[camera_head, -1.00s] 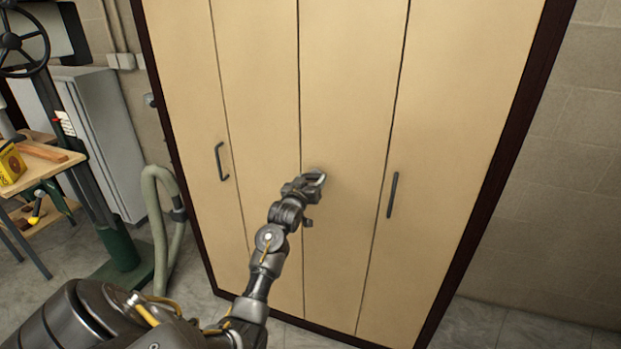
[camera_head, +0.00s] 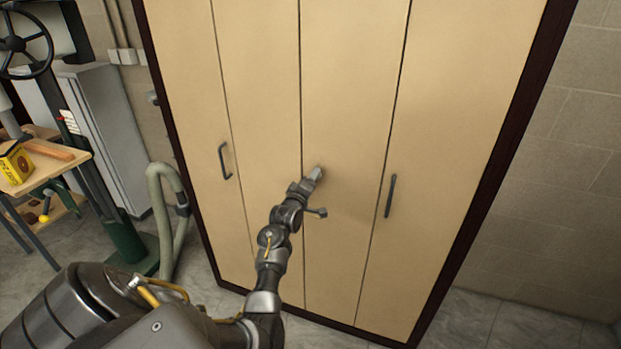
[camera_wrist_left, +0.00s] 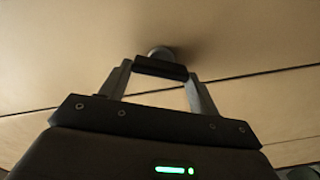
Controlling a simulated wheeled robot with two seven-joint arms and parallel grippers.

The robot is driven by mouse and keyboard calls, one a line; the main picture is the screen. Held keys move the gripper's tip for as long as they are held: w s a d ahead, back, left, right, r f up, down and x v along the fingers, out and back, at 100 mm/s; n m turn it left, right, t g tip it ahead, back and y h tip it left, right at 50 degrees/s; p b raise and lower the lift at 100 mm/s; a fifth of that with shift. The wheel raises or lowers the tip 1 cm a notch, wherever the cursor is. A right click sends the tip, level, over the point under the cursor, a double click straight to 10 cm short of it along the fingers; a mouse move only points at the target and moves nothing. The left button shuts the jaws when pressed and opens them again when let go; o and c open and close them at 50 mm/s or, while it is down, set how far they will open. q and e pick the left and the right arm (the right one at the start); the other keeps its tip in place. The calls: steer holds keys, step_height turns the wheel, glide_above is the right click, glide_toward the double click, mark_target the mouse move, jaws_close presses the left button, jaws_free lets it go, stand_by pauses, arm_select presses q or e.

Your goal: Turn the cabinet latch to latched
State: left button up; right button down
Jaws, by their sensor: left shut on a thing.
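The cabinet (camera_head: 345,90) has tall tan doors with dark seams between them. In the left wrist view, the latch shows as a round grey base (camera_wrist_left: 161,52) on the door with a dark bar (camera_wrist_left: 160,69) in front of it. My left gripper (camera_head: 314,175) is at the door just right of the middle seam. In the left wrist view my left gripper (camera_wrist_left: 159,71) is shut with the dark bar between its fingertips. In the head view the gripper hides most of the latch, so its angle is hard to tell there. My right gripper is not in view.
Dark handles stand on the doors to the left (camera_head: 224,161) and right (camera_head: 391,196) of the gripper. A grey hose (camera_head: 163,215), a green-based machine (camera_head: 130,240) and a workbench (camera_head: 40,165) are at the left. The floor at the right is clear.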

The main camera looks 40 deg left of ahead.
arm_select(q)
steer(key=shift+n+p, duration=0.9)
steer(key=shift+n, duration=1.5)
steer(key=o, duration=1)
steer(key=shift+f, duration=0.1)
steer(key=shift+b+v, duration=1.05)
steer(key=shift+v, duration=4.35)
